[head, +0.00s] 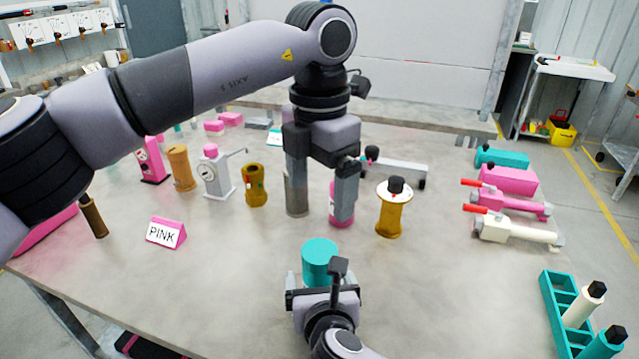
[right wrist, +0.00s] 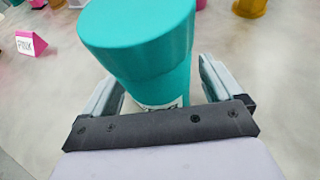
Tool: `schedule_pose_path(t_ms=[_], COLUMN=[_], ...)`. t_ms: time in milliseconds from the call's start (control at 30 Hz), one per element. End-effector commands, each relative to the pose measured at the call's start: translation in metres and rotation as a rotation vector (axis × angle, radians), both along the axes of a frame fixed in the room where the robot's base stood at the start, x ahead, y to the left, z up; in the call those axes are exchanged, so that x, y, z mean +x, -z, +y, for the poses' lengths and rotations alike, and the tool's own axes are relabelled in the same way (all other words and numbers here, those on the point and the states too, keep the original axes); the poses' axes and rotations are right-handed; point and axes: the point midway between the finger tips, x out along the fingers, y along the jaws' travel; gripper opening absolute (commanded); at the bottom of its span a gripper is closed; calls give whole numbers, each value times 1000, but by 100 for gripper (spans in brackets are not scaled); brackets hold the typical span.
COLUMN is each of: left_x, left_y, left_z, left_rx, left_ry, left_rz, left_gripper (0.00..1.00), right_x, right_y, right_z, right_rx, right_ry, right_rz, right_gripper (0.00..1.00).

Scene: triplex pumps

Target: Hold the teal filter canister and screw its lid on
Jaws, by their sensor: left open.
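The teal filter canister (head: 320,264) stands upright at the front middle of the table. In the right wrist view it (right wrist: 145,75) has a wider teal top, seemingly the lid (right wrist: 138,28), above a narrower body; whether it is threaded on I cannot tell. My right gripper (right wrist: 160,88) has one finger on each side of the body. A narrow gap seems to show by the right finger, so its grip is unclear. My left gripper (head: 320,205) is open, pointing down, behind and above the canister, with nothing visibly held.
A pink object (head: 334,216) is partly hidden behind my left gripper. A mustard spool-shaped part (head: 392,212) stands to its right. A PINK sign (head: 166,232) is at left. A teal rack (head: 553,305) with bottles is at right. Table around the canister is clear.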

Motion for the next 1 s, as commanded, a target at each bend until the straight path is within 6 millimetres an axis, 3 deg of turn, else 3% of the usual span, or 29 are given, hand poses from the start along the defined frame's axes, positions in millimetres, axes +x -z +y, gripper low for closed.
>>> schedule_pose_path(t_ms=[267,700,1000], left_x=[0,0,0], left_y=[0,-8,-9], left_z=[0,0,0], left_rx=[0,0,0], left_ry=[0,0,0], left_rz=[0,0,0], left_gripper=[91,91,91], right_x=[-3,-54,-66], right_y=[-1,-23,-27], right_z=[0,-6,-8], right_rx=[0,0,-1], right_ry=[-1,-2,0], right_rz=[0,0,1], right_gripper=[93,93,93])
